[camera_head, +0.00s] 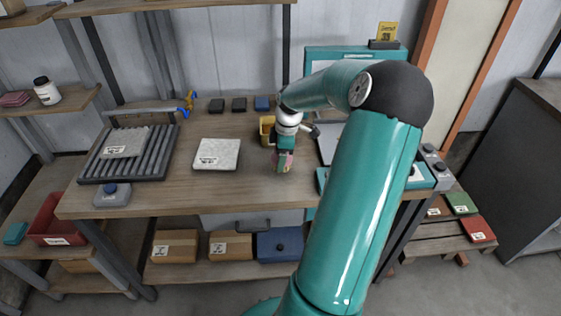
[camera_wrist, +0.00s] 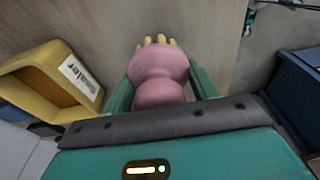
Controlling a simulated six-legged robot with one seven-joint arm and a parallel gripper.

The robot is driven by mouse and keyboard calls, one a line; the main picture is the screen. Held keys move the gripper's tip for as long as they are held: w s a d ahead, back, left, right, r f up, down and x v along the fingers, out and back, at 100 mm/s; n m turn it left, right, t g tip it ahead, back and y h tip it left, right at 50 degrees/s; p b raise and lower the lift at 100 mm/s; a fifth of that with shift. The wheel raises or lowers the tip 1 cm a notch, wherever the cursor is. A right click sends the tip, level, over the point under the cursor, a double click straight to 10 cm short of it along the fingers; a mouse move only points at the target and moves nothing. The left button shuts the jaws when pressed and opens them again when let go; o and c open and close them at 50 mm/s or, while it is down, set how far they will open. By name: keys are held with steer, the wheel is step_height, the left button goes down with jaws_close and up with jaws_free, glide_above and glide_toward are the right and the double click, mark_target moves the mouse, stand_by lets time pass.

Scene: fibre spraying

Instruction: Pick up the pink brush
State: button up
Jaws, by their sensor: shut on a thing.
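The pink brush (camera_wrist: 160,75) is between the two green fingers of my gripper (camera_wrist: 161,88) in the wrist view, with a rounded pink body and pale yellow bristles pointing away from the palm. The fingers are shut on its sides. I cannot tell from the frames whether the bristles touch the table.
A yellow container labelled Sealer (camera_wrist: 62,80) stands close at left in the wrist view. A dark blue box (camera_wrist: 297,88) is at right. In the head view, a pale slab (camera_head: 217,154) and a ribbed grey rack (camera_head: 128,154) lie left; the table's front edge is near.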

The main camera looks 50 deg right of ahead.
steer(key=s+a+r, duration=0.9)
steer(key=s+r, duration=0.1)
steer(key=s, duration=0.1)
steer(key=o, duration=0.4)
steer(key=shift+d, duration=0.1)
steer(key=shift+c, duration=1.3)
